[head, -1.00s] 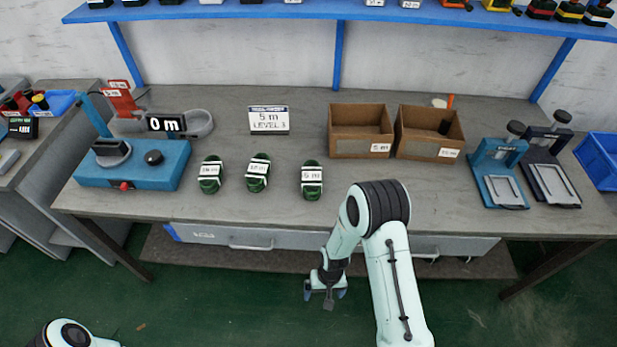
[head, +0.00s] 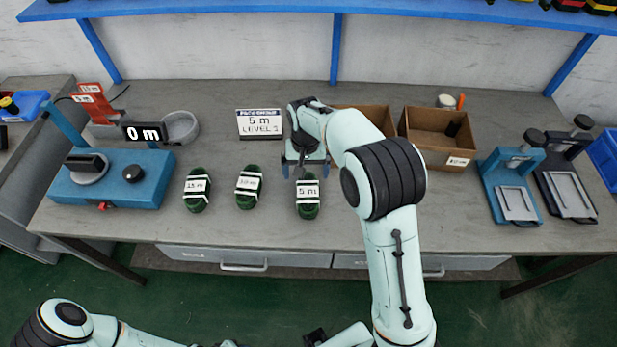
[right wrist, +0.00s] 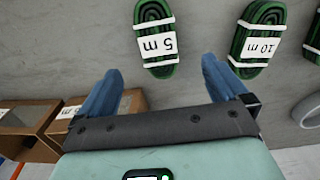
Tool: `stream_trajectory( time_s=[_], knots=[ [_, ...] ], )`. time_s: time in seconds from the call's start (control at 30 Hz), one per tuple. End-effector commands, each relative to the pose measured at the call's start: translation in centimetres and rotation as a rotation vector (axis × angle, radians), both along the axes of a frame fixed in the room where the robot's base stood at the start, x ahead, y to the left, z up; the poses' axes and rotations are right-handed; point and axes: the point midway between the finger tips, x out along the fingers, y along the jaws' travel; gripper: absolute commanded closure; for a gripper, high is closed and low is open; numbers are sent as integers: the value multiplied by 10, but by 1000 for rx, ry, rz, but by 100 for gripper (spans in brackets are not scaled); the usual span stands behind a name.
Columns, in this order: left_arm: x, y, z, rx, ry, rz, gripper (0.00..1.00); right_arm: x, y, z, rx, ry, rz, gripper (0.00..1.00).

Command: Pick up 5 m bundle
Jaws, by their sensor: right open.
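The 5 m bundle (head: 308,193), a green coil with white bands and a "5 m" label, lies on the bench at the right end of a row of three. My right gripper (head: 305,170) is over the bench just behind it in the head view, fingers pointing down. In the right wrist view the 5 m bundle (right wrist: 155,40) lies beyond the open, empty fingers (right wrist: 163,85), roughly centred between them and apart from them.
The 10 m bundle (head: 248,187) and 15 m bundle (head: 197,190) lie to the left. A "5 m" sign (head: 260,124) stands behind. The right cardboard box (head: 430,147) is clear; my arm partly hides the left one (head: 372,115). A blue measuring machine (head: 110,180) reads 0 m.

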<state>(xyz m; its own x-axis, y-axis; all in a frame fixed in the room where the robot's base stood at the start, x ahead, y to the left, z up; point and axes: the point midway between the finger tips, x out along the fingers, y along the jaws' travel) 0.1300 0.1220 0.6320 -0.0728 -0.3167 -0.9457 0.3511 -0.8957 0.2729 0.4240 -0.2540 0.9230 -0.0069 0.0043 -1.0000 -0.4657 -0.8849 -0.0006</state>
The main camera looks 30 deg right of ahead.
Motion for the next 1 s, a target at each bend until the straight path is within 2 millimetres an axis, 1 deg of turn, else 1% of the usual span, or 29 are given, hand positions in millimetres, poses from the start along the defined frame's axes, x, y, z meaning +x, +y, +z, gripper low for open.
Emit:
stream_trajectory(
  time_s=[0.07, 0.17, 0.4, 0.5, 0.77, 1.0],
  knots=[
    [0, 0, 0, 0, 1, 1, 57, 1, -1, 6, -1, -2, -4, 0],
    [-2, 0, -2, 0, 2, 0, 57, 0, -1, -1, -2, 1, -6, 0],
    [-6, 1, -8, 1, 8, 2, 57, -1, -2, -47, -3, 4, -7, 0],
    [-7, 0, -9, 1, 8, 1, 57, 0, -1, -62, -2, 1, -6, 0],
    [-7, 0, -10, 1, 8, 0, 57, -1, -2, -82, -2, 1, -7, 0],
    [-7, 0, -10, 1, 8, 0, 57, -1, -5, -117, -2, 1, -5, 0]
  ],
)
